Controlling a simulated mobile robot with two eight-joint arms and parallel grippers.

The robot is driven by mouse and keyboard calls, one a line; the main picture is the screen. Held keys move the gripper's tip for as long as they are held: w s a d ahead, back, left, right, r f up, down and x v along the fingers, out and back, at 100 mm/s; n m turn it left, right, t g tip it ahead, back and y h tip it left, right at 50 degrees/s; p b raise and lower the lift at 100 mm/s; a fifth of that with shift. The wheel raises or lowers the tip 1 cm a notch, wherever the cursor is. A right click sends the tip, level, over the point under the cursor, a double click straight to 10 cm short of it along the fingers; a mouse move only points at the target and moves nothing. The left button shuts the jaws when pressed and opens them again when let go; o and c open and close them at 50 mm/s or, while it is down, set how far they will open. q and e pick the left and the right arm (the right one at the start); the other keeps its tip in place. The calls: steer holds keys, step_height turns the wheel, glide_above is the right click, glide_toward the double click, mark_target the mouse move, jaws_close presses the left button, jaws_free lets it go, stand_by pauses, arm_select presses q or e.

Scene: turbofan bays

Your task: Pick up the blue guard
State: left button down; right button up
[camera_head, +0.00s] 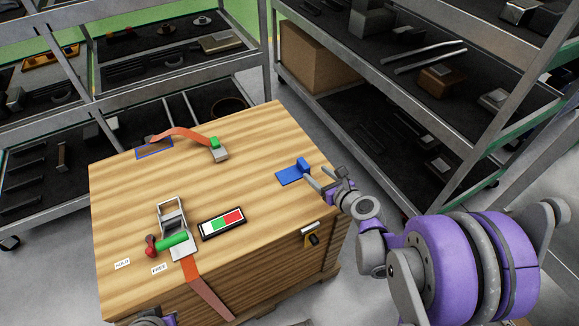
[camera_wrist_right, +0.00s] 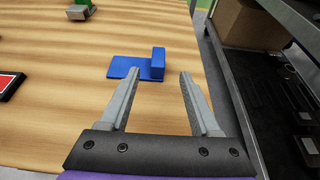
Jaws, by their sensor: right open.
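The blue guard (camera_head: 288,177) lies on the wooden crate top near its right edge. It has a flat plate and a raised block at one end. In the right wrist view the guard (camera_wrist_right: 125,67) lies just beyond the fingertips, with its block (camera_wrist_right: 158,62) between the lines of the two fingers. My right gripper (camera_head: 318,180) comes in from the right, close to the block. In the wrist view the right gripper (camera_wrist_right: 160,74) is open, with nothing between its fingers. Contact with the guard cannot be told. My left gripper does not show clearly.
The wooden crate (camera_head: 240,145) also carries a red-and-green panel (camera_head: 222,223), a metal buckle with a green handle (camera_head: 172,242), and an orange strap (camera_head: 180,133) with a green-topped clip (camera_head: 217,149). Shelving racks (camera_head: 480,40) stand behind and right. Bare wood surrounds the guard.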

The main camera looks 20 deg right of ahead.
mark_target(307, 167)
steer(key=b+x, duration=0.1)
steer(key=x, duration=0.8)
steer(key=shift+a+f, duration=0.1)
steer(key=shift+f, duration=0.05)
jaws_close()
